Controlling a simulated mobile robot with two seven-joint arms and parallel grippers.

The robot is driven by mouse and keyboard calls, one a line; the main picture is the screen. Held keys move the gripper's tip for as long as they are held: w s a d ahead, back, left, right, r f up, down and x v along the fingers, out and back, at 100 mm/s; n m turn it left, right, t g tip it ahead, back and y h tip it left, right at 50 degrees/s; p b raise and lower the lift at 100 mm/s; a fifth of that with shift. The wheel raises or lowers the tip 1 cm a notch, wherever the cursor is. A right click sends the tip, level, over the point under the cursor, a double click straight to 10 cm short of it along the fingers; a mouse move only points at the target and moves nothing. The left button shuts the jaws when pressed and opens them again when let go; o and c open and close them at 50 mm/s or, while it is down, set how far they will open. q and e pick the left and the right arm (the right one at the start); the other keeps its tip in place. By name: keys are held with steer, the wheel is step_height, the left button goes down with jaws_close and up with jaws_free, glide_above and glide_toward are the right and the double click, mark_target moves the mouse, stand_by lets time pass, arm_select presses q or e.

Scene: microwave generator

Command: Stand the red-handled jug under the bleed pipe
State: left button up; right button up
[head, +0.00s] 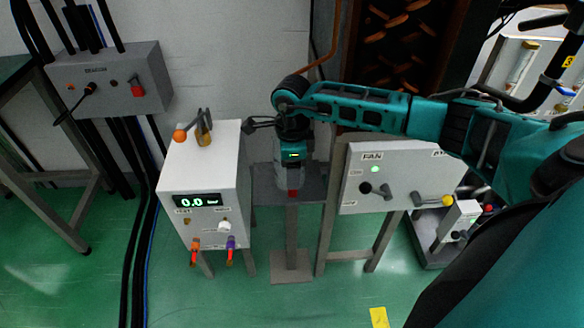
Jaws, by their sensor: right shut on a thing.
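My right gripper (292,188) points down over a small grey stand (315,187) between the white display box and the FAN panel. It is shut on a small red part (293,193), which looks like the red handle of the jug. The rest of the jug is hidden under the gripper, so I cannot tell whether it touches the stand. A thin copper pipe (322,62) comes down the wall behind my right arm; its lower end is hidden, and I cannot tell whether it is the bleed pipe. My left gripper is not in view.
The white box (205,180) with a 0.0 display and orange-knobbed lever stands close left of the gripper. The FAN panel (400,175) stands close right. A grey wall box (110,80) with cables is at left. Green floor (330,295) in front is mostly clear.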

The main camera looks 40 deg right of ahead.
steer(key=shift+f, duration=0.2)
steer(key=o, duration=1.4)
steer(key=shift+r, duration=0.1)
